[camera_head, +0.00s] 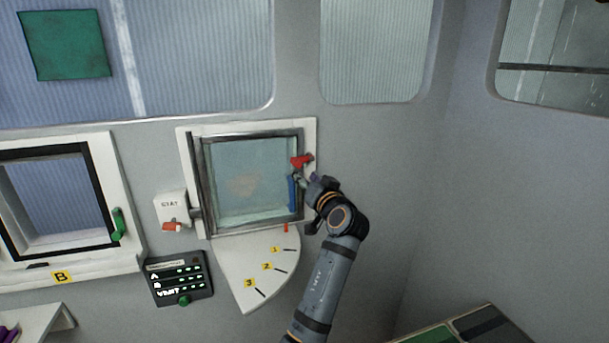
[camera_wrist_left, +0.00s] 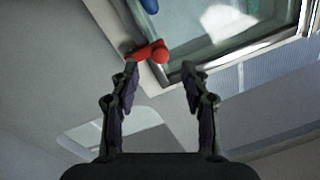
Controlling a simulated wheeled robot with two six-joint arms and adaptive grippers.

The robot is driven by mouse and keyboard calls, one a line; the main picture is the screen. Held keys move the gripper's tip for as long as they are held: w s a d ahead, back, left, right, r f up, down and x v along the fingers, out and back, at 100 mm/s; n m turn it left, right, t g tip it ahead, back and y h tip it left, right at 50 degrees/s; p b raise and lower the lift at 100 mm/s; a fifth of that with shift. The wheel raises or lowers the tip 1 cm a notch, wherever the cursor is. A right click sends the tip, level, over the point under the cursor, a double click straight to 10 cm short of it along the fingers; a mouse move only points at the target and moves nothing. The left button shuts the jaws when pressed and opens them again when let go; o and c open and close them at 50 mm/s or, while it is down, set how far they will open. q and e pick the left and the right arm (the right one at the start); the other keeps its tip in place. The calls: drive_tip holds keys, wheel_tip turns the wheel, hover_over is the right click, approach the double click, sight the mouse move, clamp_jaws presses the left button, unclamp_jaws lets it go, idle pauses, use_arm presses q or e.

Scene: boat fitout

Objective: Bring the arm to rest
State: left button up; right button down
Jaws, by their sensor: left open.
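My left arm reaches up from the bottom of the head view, and my left gripper (camera_head: 306,181) is beside the right edge of a framed window (camera_head: 250,180). In the left wrist view the two fingers of my left gripper (camera_wrist_left: 157,72) are apart with nothing held between them. A red latch (camera_head: 301,160) on the window frame is just beyond the fingertips; it also shows in the wrist view (camera_wrist_left: 150,52). A blue handle (camera_head: 292,193) is on the window's right side, close to the gripper. I cannot tell whether any finger touches the latch. My right gripper is not in view.
A fan-shaped plate (camera_head: 240,262) marked 1, 2, 3 is below the window. A switch box (camera_head: 170,208) and a dark panel (camera_head: 180,278) are to its left. A second window (camera_head: 125,190) with a green handle is far left.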

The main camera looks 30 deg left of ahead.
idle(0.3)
